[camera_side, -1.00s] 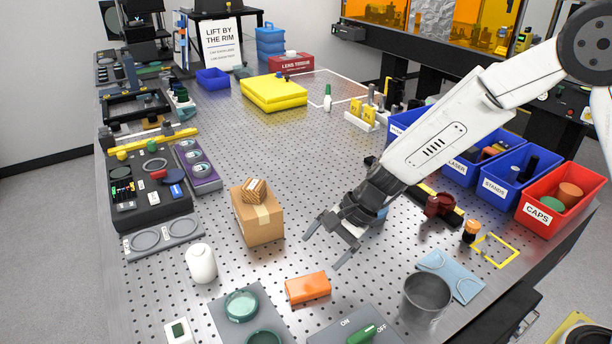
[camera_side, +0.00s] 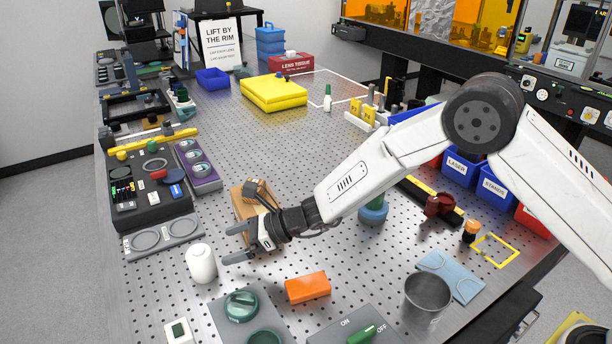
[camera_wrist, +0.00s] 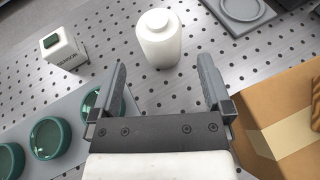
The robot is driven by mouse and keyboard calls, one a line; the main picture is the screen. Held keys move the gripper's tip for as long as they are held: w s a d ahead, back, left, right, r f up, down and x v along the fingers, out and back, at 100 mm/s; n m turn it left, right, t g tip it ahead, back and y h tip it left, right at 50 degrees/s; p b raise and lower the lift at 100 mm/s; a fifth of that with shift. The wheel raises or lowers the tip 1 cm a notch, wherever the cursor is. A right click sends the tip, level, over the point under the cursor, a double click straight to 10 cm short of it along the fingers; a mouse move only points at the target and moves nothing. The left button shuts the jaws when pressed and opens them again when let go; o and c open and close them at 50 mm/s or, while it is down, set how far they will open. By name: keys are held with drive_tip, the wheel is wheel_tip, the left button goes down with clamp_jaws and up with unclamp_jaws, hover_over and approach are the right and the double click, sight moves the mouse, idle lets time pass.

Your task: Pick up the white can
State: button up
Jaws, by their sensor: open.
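The white can (camera_side: 201,263) stands upright on the perforated metal table, left of my gripper in the side view. In the wrist view the white can (camera_wrist: 158,38) is ahead of the fingers, roughly centred between them and beyond their tips. My gripper (camera_side: 228,243) is open and empty, its fingers pointing left toward the can. The two fingers also show in the wrist view (camera_wrist: 162,75), spread apart, with bare table between them. The fingers do not touch the can.
A cardboard box (camera_side: 245,203) with a small brown block stands right behind my gripper; it is close by the right finger in the wrist view (camera_wrist: 285,125). Green round dishes (camera_wrist: 47,138) and a small white box (camera_wrist: 62,48) lie left in the wrist view. An orange block (camera_side: 307,287) is in front.

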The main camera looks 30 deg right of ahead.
sight(206, 252)
drive_tip(key=shift+x, duration=1.3)
drive_tip(key=shift+x, duration=2.6)
drive_tip(key=shift+r, duration=0.15)
drive_tip(key=c, duration=1.1)
drive_tip(key=shift+c, duration=0.2)
drive_tip(key=shift+r, duration=0.15)
